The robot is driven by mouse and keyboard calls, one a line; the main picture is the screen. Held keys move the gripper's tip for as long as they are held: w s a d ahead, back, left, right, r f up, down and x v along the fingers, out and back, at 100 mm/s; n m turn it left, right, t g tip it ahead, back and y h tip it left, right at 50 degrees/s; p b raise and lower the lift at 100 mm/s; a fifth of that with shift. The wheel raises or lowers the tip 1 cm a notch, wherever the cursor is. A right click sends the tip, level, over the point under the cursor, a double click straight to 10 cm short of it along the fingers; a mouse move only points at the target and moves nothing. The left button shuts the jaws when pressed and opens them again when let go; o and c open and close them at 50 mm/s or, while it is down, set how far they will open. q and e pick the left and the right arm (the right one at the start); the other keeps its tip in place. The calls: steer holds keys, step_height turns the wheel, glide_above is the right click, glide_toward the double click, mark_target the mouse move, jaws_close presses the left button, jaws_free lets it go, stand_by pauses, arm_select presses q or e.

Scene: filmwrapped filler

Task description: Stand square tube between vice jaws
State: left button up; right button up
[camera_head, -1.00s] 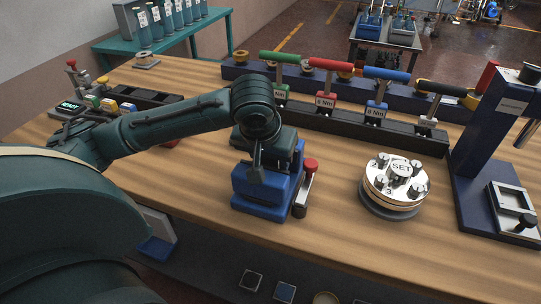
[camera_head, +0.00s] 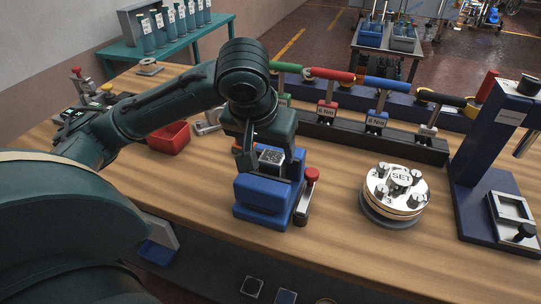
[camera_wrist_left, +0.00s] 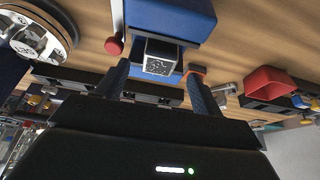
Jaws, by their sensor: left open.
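The square tube (camera_head: 270,158) shows its end, with a dark speckled inside and a pale metal rim. It stands roughly upright at the blue vice (camera_head: 262,192), which has a red-knobbed handle (camera_head: 311,176). In the left wrist view the tube (camera_wrist_left: 160,57) sits with blue vice parts on both sides of it, seemingly between the jaws; its lower end is hidden. My left gripper (camera_head: 265,155) is open above the vice. In the wrist view its fingers (camera_wrist_left: 159,74) are spread on either side of the tube, with gaps. My right gripper is not in view.
A red bin (camera_head: 169,138) lies behind my left forearm. A rack of torque drivers (camera_head: 370,135) runs along the back. A round SET fixture (camera_head: 394,190) and a blue press stand (camera_head: 480,190) stand to the right. Bare wood lies between the vice and the fixture.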

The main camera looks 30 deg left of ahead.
arm_select(q)
steer(key=v, duration=0.3)
steer(key=shift+s+r, duration=0.2)
steer(key=shift+r, duration=0.15)
